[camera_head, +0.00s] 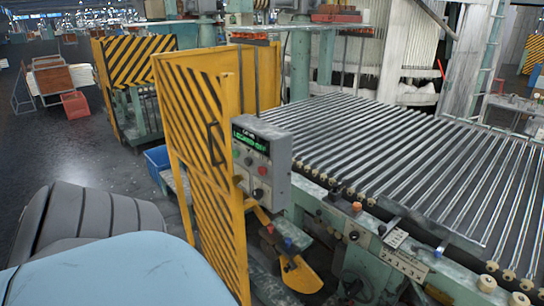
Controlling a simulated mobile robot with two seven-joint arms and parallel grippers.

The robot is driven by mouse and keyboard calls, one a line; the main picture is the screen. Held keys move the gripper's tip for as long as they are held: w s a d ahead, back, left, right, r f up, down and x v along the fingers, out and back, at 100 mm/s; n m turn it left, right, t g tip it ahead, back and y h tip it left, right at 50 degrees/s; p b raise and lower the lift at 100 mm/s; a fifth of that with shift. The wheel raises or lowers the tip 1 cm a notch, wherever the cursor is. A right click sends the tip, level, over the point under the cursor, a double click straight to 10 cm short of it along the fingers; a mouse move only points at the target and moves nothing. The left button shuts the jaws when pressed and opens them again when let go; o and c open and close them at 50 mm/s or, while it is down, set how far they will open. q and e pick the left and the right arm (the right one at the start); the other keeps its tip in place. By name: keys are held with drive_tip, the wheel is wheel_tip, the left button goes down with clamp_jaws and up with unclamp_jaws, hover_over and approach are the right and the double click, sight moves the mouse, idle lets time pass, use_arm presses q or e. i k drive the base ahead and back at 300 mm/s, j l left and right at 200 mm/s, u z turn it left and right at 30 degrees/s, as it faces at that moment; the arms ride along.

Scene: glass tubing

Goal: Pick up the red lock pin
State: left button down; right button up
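I cannot identify the red lock pin for certain. A small red knob-like piece (270,228) shows low beside the yellow guard, near a small blue piece (288,243). An orange-red knob (357,207) sits on the green front frame of the roller table. Either red piece is too small to tell what it is. Neither of my grippers is in view.
A grey control box (262,160) with buttons and a green display is beside the yellow striped guard (205,150). The roller table (420,160) fills the right. A blue bin (157,160) stands behind the guard. Dark floor is open at left.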

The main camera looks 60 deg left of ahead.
sight(270, 227)
drive_tip(key=u, duration=1.9)
drive_tip(key=i+j+z, duration=0.2)
drive_tip(key=i+j, duration=0.2)
drive_tip(key=i+j+z, duration=0.15)
drive_tip(key=i+j, duration=0.25)
drive_tip(key=i+j+z, duration=0.2)
drive_tip(key=i+j, duration=0.2)
drive_tip(key=j, duration=0.15)
